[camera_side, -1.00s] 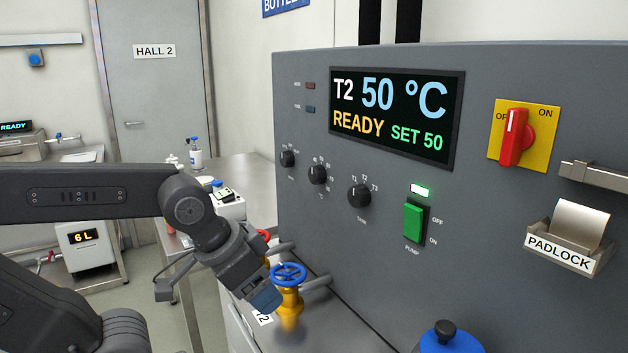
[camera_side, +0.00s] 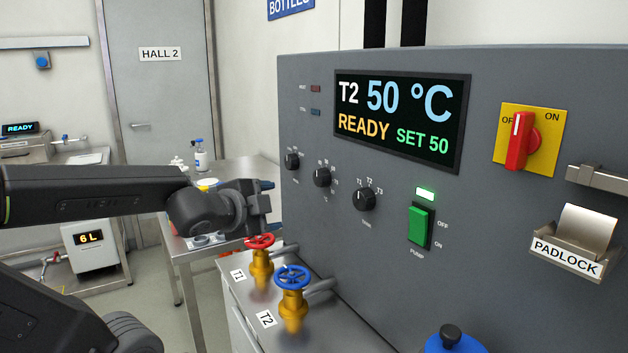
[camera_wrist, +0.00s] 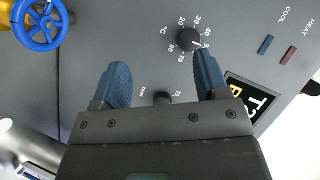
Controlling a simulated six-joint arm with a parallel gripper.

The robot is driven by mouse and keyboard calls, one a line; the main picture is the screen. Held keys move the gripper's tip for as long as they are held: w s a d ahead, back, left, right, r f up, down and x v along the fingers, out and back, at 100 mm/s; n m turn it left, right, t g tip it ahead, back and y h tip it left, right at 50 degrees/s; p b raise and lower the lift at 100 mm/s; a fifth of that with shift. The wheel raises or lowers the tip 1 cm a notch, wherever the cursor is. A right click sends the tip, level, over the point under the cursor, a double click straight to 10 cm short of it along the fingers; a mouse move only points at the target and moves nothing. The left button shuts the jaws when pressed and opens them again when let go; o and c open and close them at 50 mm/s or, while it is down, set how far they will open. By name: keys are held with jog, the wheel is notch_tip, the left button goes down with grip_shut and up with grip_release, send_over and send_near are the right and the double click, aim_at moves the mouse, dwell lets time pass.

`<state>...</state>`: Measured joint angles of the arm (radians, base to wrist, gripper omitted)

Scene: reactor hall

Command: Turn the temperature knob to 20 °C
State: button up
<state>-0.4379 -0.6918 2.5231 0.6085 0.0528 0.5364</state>
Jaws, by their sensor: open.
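The temperature knob (camera_side: 322,177) is the black middle one of three on the grey panel. In the wrist view this knob (camera_wrist: 189,40), marked °C with 20, 30, 40 and 70 legible, has its white line toward the right finger, which hides part of the scale. The display (camera_side: 400,118) reads T2, 50 °C, READY, SET 50. My gripper (camera_side: 264,190) is left of the panel, apart from the knobs. In the wrist view my gripper (camera_wrist: 160,65) is open and empty, its blue fingers spread, with the knob near the right fingertip.
The tank knob (camera_side: 364,199) and another knob (camera_side: 291,160) flank the temperature knob. A red valve wheel (camera_side: 259,241) is just below my gripper, beside a blue valve wheel (camera_side: 292,278). The green pump switch (camera_side: 419,226) and red main switch (camera_side: 517,140) are farther right.

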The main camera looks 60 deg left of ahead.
aim_at(317, 179)
jog(key=w+a+m+t+h, duration=0.1)
jog(key=w+m, duration=0.3)
jog(key=m, duration=0.1)
jog(key=w+a+r+m+t+h, duration=0.1)
jog(key=w+m+t+h, duration=0.1)
jog(key=w+m, duration=0.2)
jog(key=w+a+r+m+t+h, duration=0.1)
jog(key=w+m, duration=0.3)
jog(key=m, duration=0.2)
jog(key=shift+w+a+m+t, duration=0.25)
jog(key=shift+a+m+t, duration=0.05)
jog(key=shift+t, duration=0.1)
jog(key=c, duration=0.9)
